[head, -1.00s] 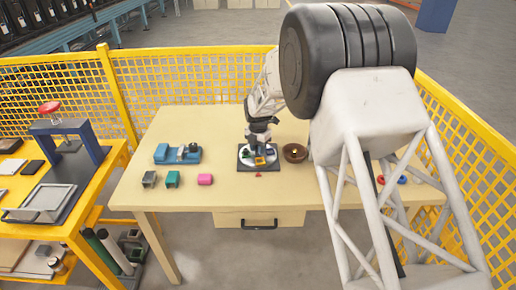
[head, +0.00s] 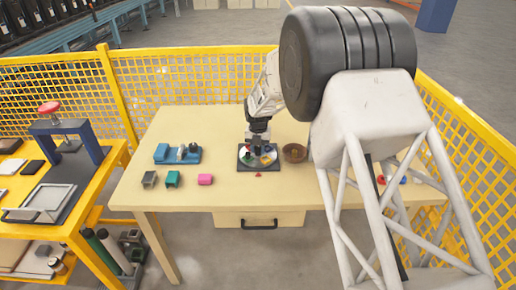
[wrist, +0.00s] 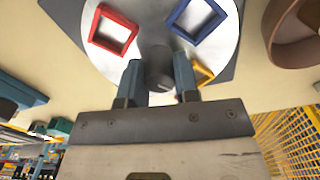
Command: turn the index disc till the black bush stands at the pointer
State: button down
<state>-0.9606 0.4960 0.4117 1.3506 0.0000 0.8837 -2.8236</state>
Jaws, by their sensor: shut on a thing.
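The white index disc (head: 243,153) lies on a dark square base (head: 242,166) at the middle of the table. A red pointer (head: 257,174) lies at its front side. My gripper (head: 258,143) is over the disc. In the wrist view my gripper (wrist: 158,82) is shut on a dark grey round piece (wrist: 159,66) standing on the disc; I cannot tell whether it is the knob or the black bush. The wrist view shows a red square frame (wrist: 96,30), a blue one (wrist: 174,16) and part of a yellow one (wrist: 206,74) on the disc. No other black piece is clear.
A brown round bowl (head: 295,152) stands right of the base. Left are a blue fixture (head: 177,154) and grey (head: 150,179), green (head: 173,179) and pink (head: 205,180) blocks. Yellow mesh fencing (head: 190,72) stands behind.

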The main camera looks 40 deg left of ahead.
jog(key=shift+r+n, duration=0.1)
jog(key=shift+n, duration=0.6)
jog(key=c, duration=0.8)
grip_release()
jog(key=shift+c, duration=0.2)
jog(key=shift+r, duration=3.85)
jog(key=shift+c, duration=0.3)
